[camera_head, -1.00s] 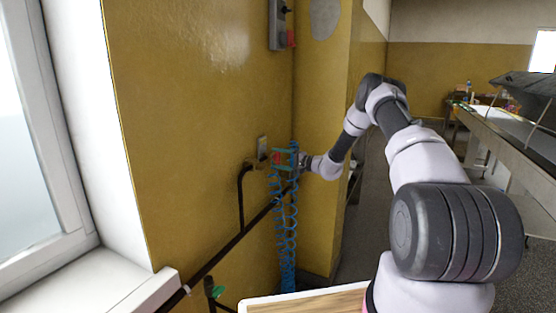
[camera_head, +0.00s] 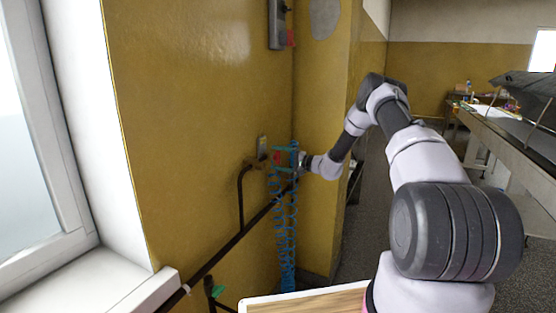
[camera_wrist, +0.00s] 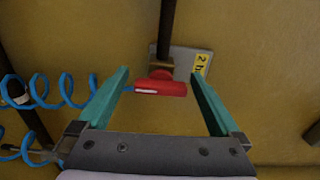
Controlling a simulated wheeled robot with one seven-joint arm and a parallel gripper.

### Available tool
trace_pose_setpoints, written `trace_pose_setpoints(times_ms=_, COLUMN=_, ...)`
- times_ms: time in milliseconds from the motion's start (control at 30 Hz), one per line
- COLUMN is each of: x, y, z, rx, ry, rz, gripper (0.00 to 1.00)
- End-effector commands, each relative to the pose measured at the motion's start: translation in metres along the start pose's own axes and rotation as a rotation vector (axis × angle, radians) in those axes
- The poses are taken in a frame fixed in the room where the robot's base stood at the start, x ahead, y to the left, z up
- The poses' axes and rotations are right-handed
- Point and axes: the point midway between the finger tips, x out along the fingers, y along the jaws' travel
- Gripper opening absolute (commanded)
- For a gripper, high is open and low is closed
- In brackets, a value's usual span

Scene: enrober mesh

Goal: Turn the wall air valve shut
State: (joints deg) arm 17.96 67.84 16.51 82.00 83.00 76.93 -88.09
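The wall air valve has a red handle (camera_wrist: 160,88) on a brass body (camera_wrist: 160,70) at the end of a dark pipe. The handle lies crosswise in the wrist view. In the head view the red handle (camera_head: 277,158) shows small at the wall, partly covered by my gripper. My gripper (camera_wrist: 160,73) is open, with one teal finger on each side of the handle. I cannot tell whether anything touches in depth. My gripper (camera_head: 284,159) also shows in the head view.
A coiled blue air hose (camera_head: 287,220) hangs below the valve and shows left of the fingers (camera_wrist: 45,92). A dark pipe (camera_head: 235,240) runs along the yellow wall. A grey plate with a yellow label (camera_wrist: 201,65) sits behind the valve. A wall corner stands close right.

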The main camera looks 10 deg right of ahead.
Motion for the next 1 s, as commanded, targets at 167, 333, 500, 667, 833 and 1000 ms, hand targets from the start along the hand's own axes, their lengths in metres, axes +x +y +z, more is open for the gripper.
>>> trace_pose_setpoints(times_ms=167, x=-0.007, y=-0.001, z=-0.001, rx=0.000, ry=0.002, rz=0.000, gripper=1.00)
trace_pose_setpoints(times_ms=333, x=-0.036, y=0.000, z=-0.001, rx=0.002, ry=0.003, rz=0.000, gripper=1.00)
trace_pose_setpoints(times_ms=500, x=-0.072, y=0.000, z=-0.001, rx=0.001, ry=0.003, rz=0.000, gripper=1.00)
trace_pose_setpoints(times_ms=667, x=-0.096, y=0.000, z=-0.001, rx=0.001, ry=0.002, rz=0.000, gripper=1.00)
trace_pose_setpoints(times_ms=833, x=-0.107, y=0.000, z=0.000, rx=0.001, ry=0.000, rz=0.000, gripper=1.00)
trace_pose_setpoints(times_ms=1000, x=-0.108, y=0.000, z=0.000, rx=0.000, ry=-0.001, rz=0.000, gripper=1.00)
